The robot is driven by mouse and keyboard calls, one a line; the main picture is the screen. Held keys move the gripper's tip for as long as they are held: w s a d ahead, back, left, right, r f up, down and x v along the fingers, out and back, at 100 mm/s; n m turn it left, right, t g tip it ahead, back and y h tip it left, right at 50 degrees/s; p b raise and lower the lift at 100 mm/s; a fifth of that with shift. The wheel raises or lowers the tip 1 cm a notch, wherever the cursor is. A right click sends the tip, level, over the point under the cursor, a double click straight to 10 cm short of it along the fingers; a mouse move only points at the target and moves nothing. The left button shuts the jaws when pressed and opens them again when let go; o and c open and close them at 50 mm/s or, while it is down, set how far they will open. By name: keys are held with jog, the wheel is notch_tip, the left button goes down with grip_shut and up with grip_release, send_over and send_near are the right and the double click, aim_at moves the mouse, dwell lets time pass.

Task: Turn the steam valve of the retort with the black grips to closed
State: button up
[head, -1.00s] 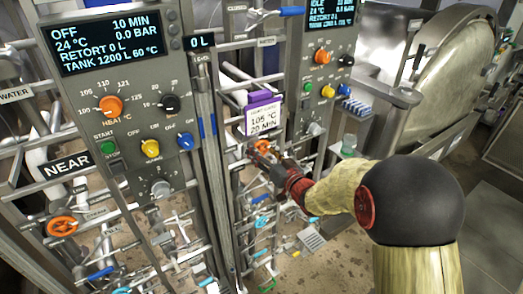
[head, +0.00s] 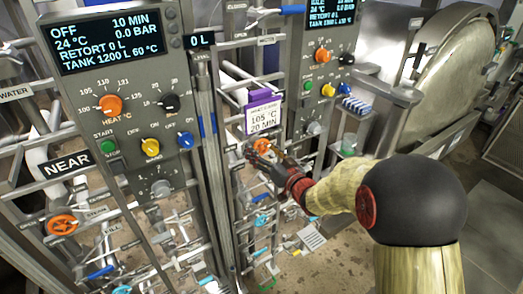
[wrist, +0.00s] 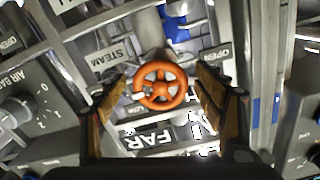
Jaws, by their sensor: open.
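An orange steam handwheel (wrist: 160,86) sits in the middle of the wrist view, with a STEAM plate (wrist: 109,55) to its left and a FAR plate (wrist: 160,140) below it. My gripper (wrist: 163,76) is open, with one finger to each side of the wheel; I see gaps between fingers and rim. In the head view the same wheel (head: 262,146) is partly hidden by my gripper (head: 264,157). Another orange handwheel (head: 62,223) is at the lower left, under a NEAR plate (head: 67,164). I cannot make out black grips on either retort.
A control panel (head: 123,130) with a lit screen stands at the left, another (head: 320,100) right of centre. Pipes and steel uprights crowd around the wheel. A purple-topped card (head: 264,115) hangs just above it. A large round steel door (head: 445,85) is at the right.

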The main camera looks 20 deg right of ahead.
jog(key=v, duration=1.1)
jog(key=shift+s, duration=0.3)
jog(key=shift+d, duration=0.1)
